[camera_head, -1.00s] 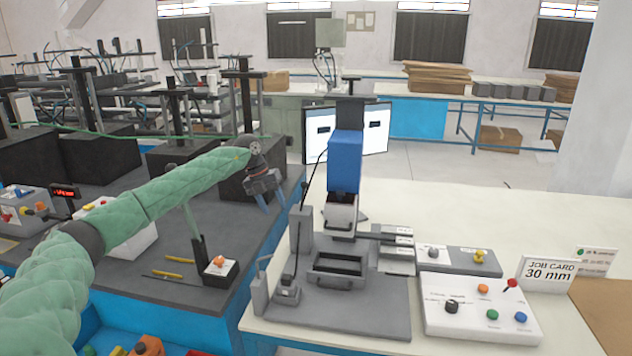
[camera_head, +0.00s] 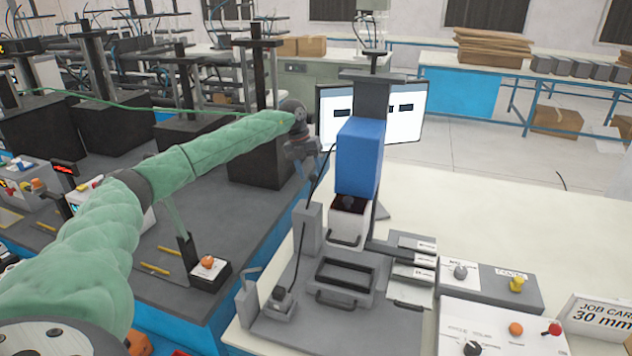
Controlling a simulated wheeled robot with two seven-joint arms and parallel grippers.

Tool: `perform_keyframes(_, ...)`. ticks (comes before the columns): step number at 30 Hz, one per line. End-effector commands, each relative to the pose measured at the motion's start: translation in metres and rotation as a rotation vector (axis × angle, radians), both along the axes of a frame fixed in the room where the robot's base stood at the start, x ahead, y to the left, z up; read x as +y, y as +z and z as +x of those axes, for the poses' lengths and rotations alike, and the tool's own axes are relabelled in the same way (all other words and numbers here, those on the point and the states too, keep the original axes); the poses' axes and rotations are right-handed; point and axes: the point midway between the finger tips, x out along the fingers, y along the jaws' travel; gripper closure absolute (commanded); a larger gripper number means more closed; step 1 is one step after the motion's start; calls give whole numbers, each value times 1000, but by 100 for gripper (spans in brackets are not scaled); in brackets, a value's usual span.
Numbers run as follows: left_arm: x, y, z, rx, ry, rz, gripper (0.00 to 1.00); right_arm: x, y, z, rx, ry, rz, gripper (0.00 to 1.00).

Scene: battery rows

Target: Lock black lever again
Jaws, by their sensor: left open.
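My left gripper (camera_head: 307,167) is open and empty, with its fingers pointing down. It hangs left of the blue press head (camera_head: 359,158), in front of the left part of the screen. The press stands on a grey base plate (camera_head: 330,328). On the plate are an upright grey post (camera_head: 307,226) and a small grey block (camera_head: 281,303) with a dark top part. I cannot tell for sure which part is the black lever; a dark upright piece (camera_head: 187,250) stands on the left bench beside a box with an orange button (camera_head: 208,262). My right gripper is not in view.
A grey tray with a handle (camera_head: 343,300) sits before the press. A white control box (camera_head: 498,333) with coloured knobs and a grey switch box (camera_head: 520,291) stand at right, near the job card (camera_head: 603,318). The white table behind them is clear.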

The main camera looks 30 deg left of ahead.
Motion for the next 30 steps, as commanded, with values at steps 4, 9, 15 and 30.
perform_keyframes(4, -6, -17, 1, 3, -1, 0, 51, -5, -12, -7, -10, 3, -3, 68)
perform_keyframes(9, -11, -35, 3, 2, -1, 0, 51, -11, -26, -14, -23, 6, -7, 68)
perform_keyframes(15, -14, -47, 4, 1, -1, 0, 51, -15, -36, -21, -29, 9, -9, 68)
perform_keyframes(30, -15, -51, 4, 0, -1, 0, 78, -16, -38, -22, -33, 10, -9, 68)
